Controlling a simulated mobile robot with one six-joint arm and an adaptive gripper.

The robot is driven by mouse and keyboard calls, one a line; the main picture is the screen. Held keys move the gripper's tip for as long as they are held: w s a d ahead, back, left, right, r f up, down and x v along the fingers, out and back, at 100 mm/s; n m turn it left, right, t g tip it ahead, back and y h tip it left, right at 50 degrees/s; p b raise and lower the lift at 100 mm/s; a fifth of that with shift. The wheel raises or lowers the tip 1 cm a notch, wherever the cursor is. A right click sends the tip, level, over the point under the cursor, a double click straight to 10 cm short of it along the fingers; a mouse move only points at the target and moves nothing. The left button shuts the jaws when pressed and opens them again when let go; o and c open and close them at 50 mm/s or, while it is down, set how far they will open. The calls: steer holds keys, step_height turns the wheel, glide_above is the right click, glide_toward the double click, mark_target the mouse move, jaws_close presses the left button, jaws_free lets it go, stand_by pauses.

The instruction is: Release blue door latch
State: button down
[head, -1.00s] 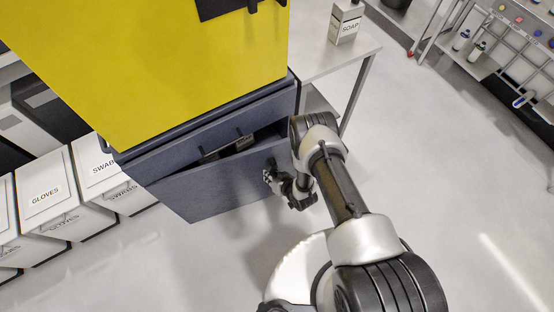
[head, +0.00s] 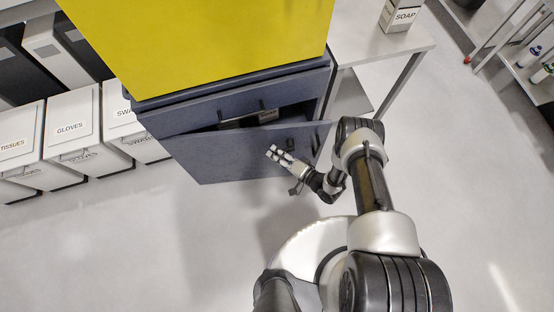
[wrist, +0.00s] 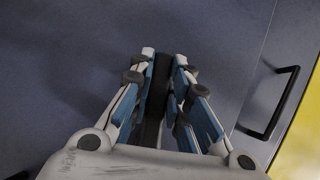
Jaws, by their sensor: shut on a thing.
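The blue door (head: 225,160) is the lower front panel of a blue cabinet under a yellow one, and it stands ajar with a dark gap along its top. Two small dark fittings (head: 315,141) sit on its right part; I cannot tell which one is the latch. My gripper (head: 273,153) is in front of the door, fingers toward it. In the wrist view, my gripper (wrist: 163,75) has its blue-padded fingers closed on a dark bar (wrist: 156,95) against the blue panel. I cannot tell whether this bar is the latch.
A black handle (wrist: 272,104) shows on the blue front in the wrist view. White bins (head: 70,130) stand at the left. A side table (head: 375,42) with a soap box (head: 399,15) is at the right. The floor in front is clear.

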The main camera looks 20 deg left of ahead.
steer(key=shift+a+r+m+y, duration=0.15)
steer(key=shift+r+m+y, duration=0.55)
steer(key=shift+y, duration=0.2)
steer(key=c, duration=1.5)
jaws_free()
steer(key=v, duration=1.2)
steer(key=shift+f, duration=0.1)
steer(key=shift+c, duration=0.2)
